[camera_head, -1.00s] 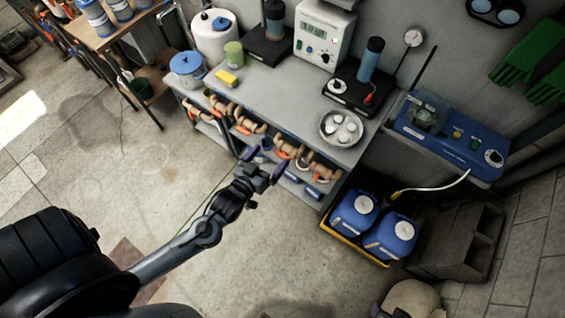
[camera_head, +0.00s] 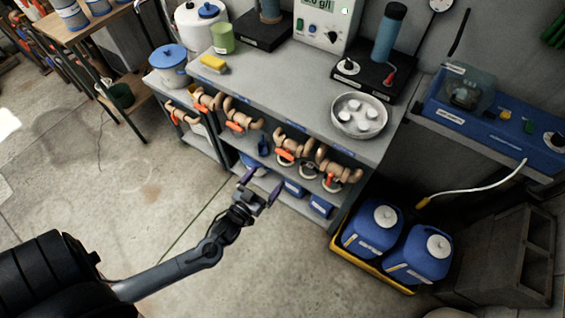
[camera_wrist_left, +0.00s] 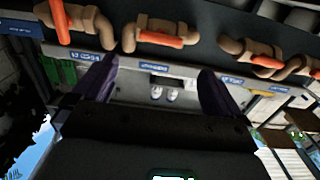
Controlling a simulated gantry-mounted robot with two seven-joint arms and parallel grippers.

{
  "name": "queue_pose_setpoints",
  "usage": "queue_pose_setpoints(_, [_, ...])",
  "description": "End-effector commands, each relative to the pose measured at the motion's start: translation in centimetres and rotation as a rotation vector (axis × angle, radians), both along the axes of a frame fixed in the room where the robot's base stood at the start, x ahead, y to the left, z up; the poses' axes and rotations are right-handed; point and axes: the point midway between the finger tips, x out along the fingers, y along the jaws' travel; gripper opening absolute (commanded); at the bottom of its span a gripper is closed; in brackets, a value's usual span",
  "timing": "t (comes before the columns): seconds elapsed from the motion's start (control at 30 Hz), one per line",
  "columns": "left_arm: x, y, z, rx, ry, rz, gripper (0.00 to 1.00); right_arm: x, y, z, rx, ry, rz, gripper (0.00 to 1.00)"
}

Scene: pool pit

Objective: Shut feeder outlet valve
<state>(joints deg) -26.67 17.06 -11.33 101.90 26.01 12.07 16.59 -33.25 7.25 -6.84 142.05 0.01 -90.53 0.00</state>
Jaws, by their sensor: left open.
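Several bronze pipe valves with orange handles sit in a row under the front edge of the grey bench (camera_head: 270,85). In the head view one orange handle (camera_head: 286,156) is near the middle and another (camera_head: 236,127) is to its left. In the left wrist view one handle (camera_wrist_left: 60,22) stands across its pipe, while the middle handle (camera_wrist_left: 167,39) and a right one (camera_wrist_left: 268,62) lie roughly along theirs. Blue labels sit below them; I cannot read which is the feeder outlet. My left gripper (camera_head: 259,187) is open and empty, in front of and below the valves; its fingers also show in the wrist view (camera_wrist_left: 158,72).
Blue jugs (camera_head: 375,228) stand in a yellow tray (camera_head: 376,268) at the bench's right end, beside a grey block (camera_head: 510,255).

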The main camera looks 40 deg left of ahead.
Motion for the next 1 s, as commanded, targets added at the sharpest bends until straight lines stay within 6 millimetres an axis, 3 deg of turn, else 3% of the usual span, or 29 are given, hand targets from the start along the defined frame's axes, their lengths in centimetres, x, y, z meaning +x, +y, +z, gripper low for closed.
queue_pose_setpoints(0.6, [8.4,1.1,-0.1,0.000,-0.002,-0.001,1.00,0.0,0.3,-1.7,0.011,-0.002,-0.006,0.43])
queue_pose_setpoints(1.0, [10.5,1.4,0.0,0.000,0.000,0.000,1.00,0.0,0.2,-2.0,0.008,-0.002,-0.004,0.43])
